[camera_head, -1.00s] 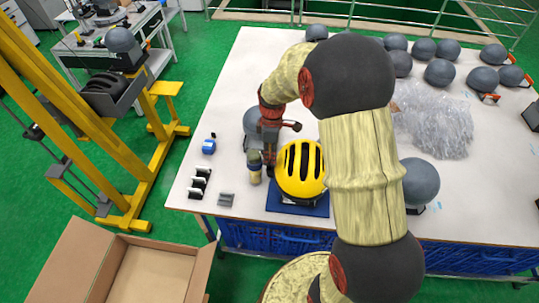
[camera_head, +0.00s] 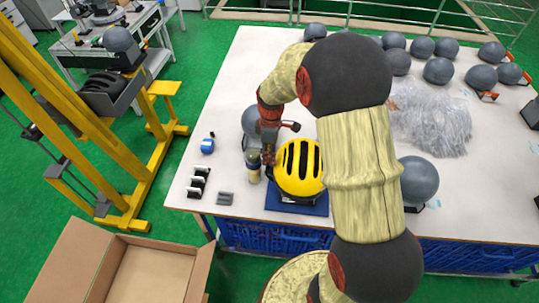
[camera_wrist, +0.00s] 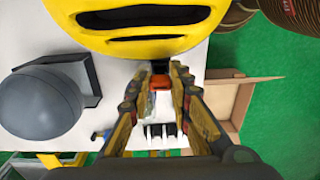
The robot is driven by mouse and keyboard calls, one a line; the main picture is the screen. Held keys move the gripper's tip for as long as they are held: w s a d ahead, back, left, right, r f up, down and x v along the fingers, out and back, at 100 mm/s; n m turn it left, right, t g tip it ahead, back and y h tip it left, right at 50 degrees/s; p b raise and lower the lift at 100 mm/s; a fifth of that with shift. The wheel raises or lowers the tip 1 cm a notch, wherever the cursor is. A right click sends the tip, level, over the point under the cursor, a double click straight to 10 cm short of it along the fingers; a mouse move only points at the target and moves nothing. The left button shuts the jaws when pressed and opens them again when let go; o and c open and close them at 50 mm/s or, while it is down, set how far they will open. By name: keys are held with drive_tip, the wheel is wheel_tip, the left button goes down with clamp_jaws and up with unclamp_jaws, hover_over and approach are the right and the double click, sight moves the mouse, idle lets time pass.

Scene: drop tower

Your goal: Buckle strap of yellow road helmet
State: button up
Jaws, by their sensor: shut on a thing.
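The yellow road helmet (camera_head: 291,183) sits on a blue mat (camera_head: 319,208) near the front edge of the table, its black vents facing up. In the wrist view the helmet (camera_wrist: 105,44) fills the top. My gripper (camera_head: 268,164) is low beside the helmet's left side. In the wrist view my gripper (camera_wrist: 160,74) has its fingers around a small orange-red piece (camera_wrist: 160,83), which looks like a buckle part just below the helmet rim. The strap itself and any mating buckle half cannot be made out.
A bottle (camera_head: 253,167) stands close left of my gripper. A grey head form (camera_head: 249,117) is behind it. A blue item (camera_head: 208,146), a white-and-black rack (camera_head: 198,182) and a grey block (camera_head: 226,198) lie leftward. An open cardboard box (camera_head: 148,272) is below.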

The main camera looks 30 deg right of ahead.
drive_tip(key=shift+f, duration=0.25)
drive_tip(key=shift+f+b, duration=0.8)
drive_tip(key=shift+f, duration=0.4)
drive_tip(key=shift+s+f, duration=0.1)
drive_tip(key=shift+f, duration=0.05)
drive_tip(key=o, duration=0.8)
drive_tip(key=shift+o, duration=0.2)
wheel_tip(320, 180, up, 12)
drive_tip(key=shift+d, duration=0.2)
idle(0.5)
